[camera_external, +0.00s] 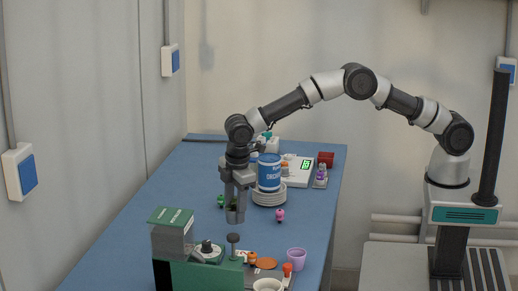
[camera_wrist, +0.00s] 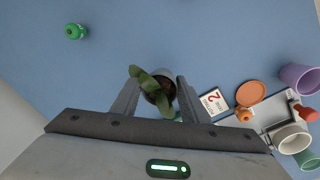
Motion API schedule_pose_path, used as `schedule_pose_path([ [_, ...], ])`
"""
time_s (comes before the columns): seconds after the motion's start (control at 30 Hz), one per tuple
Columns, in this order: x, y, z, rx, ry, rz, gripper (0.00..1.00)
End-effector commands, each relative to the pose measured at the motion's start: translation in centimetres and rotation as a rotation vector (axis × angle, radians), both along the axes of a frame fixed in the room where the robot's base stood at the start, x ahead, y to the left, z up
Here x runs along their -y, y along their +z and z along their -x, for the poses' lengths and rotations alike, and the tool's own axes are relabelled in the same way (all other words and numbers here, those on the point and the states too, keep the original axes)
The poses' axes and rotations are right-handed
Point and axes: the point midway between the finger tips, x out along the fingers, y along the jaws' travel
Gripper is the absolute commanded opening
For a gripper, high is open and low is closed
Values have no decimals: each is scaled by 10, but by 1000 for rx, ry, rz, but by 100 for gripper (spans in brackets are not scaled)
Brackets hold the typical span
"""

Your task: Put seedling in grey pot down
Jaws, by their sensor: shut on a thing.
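The seedling in the grey pot (camera_wrist: 164,76) has green leaves and dark soil. It sits between the two fingers of my gripper (camera_wrist: 160,100) in the wrist view. In the external view my gripper (camera_external: 236,205) points down over the blue table, shut on the grey pot (camera_external: 235,215). The pot looks upright. Blue table surface shows around it in the wrist view. I cannot tell whether its base touches the table. The lower part of the pot is hidden in the wrist view.
A pink small item (camera_external: 280,215) and a green one (camera_wrist: 75,31) stand nearby. The table's left part is clear.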

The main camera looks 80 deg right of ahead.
Motion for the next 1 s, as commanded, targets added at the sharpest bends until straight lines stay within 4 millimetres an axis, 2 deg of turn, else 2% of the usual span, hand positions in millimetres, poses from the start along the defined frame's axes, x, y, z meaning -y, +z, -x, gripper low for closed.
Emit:
schedule_pose_path([
  [0.13,0,-11,0,1,0,1,17],
  [0.33,0,-38,0,1,1,1,17],
  [0.73,0,-45,0,3,1,0,17],
  [0.77,0,-44,0,3,0,0,45],
  [0.8,0,-44,0,3,0,0,52],
  [0.87,0,-44,0,2,0,-1,59],
  [1.0,0,-44,0,2,0,-1,59],
])
